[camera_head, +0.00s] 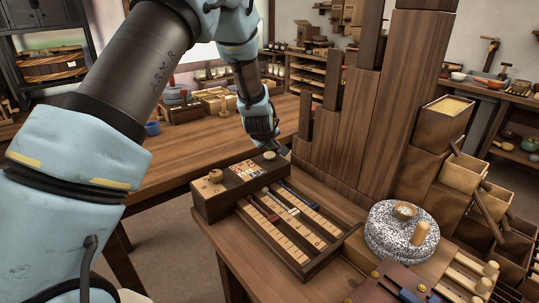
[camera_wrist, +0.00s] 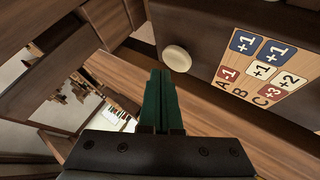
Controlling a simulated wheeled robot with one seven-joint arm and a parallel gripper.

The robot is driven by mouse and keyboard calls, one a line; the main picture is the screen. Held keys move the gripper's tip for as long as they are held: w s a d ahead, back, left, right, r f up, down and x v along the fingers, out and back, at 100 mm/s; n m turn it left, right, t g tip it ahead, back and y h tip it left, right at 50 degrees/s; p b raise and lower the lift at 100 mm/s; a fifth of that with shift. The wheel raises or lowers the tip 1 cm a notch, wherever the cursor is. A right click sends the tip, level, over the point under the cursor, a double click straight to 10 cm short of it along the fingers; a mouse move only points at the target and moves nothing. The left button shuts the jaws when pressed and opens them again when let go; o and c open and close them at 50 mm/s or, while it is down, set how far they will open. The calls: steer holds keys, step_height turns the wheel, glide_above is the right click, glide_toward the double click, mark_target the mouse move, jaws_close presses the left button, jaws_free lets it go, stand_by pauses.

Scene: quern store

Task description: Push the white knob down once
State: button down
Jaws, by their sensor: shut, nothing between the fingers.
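The white knob (camera_head: 270,155) is a small pale round button at the far right end of the top of a dark wooden box (camera_head: 212,203). It also shows in the wrist view (camera_wrist: 177,58), just beyond my fingertips and slightly to the right. My gripper (camera_head: 283,150) is at the right end of the box, close to the knob. In the wrist view its green fingers (camera_wrist: 160,75) are together with nothing between them. The fingertips appear apart from the knob, though the exact gap is hard to tell.
A label panel (camera_wrist: 265,65) with "+1", "+2" and "+3" tiles lies beside the knob. A tan knob (camera_head: 215,175) sits at the box's left end. Slider tracks (camera_head: 290,225) lie in front. Tall wooden boards (camera_head: 345,120) rise behind at right, near a speckled round stone (camera_head: 385,235).

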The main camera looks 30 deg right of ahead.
mark_target(270, 156)
steer(key=shift+f+b, duration=0.4)
steer(key=shift+f+b, duration=0.65)
steer(key=shift+f, duration=0.25)
stand_by(0.9)
steer(key=shift+r, duration=0.1)
steer(key=shift+r+p, duration=0.85)
steer(key=shift+r, duration=0.35)
steer(key=shift+r+p, duration=1.65)
steer(key=shift+r, duration=0.9)
